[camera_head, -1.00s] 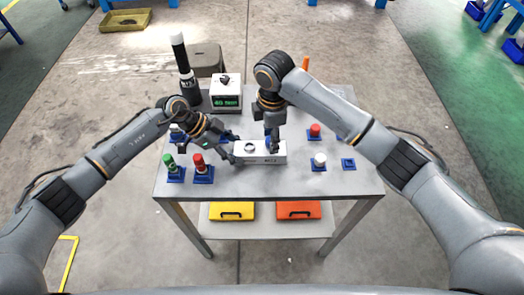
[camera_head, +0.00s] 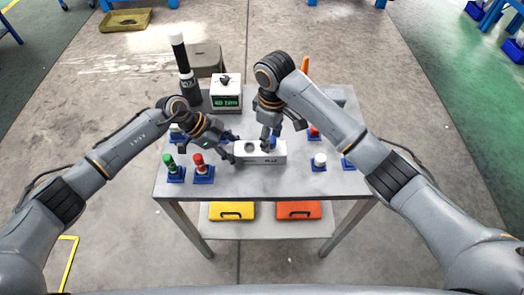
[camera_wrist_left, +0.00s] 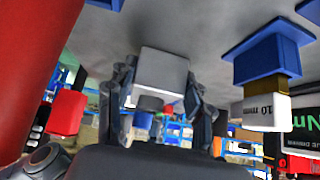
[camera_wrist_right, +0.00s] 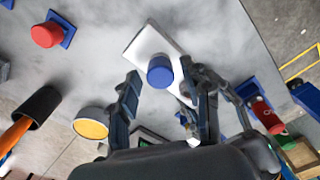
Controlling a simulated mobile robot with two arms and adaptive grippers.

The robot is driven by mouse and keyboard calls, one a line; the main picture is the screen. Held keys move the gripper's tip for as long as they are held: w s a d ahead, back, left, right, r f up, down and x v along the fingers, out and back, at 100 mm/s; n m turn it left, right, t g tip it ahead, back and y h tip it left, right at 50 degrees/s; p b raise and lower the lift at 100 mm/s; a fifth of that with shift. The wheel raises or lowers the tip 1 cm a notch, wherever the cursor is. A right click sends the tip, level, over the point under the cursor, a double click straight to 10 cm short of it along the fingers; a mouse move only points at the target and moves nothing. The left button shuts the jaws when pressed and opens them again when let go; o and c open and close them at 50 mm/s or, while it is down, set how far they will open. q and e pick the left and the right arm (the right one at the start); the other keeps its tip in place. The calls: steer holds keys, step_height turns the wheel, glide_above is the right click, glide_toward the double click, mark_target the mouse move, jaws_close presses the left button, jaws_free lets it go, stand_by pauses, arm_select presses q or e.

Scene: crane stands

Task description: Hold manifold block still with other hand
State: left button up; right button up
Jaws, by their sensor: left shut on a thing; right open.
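The white manifold block (camera_head: 275,158) lies near the middle of the grey table. My left gripper (camera_head: 234,154) is shut on its left end; in the left wrist view the block (camera_wrist_left: 161,72) sits between both fingers. A dark round hole (camera_head: 250,149) shows on the block's top. A blue round plug (camera_wrist_right: 160,70) stands on the block (camera_wrist_right: 150,42) in the right wrist view. My right gripper (camera_wrist_right: 160,100) is open close to the plug, with its fingers on either side and nothing gripped. In the head view the right gripper (camera_head: 267,145) hangs over the block and partly hides it.
Green (camera_head: 171,163) and red (camera_head: 199,162) plugs stand in blue holders at the left front. A white plug (camera_head: 319,161) stands at the right. A white display box (camera_head: 226,92) and a black cylinder (camera_head: 187,78) stand at the back left. The front table edge is clear.

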steer(key=shift+c, duration=0.2)
jaws_close()
steer(key=shift+r, duration=0.15)
steer(key=n, duration=0.3)
steer(key=shift+n, duration=1.1)
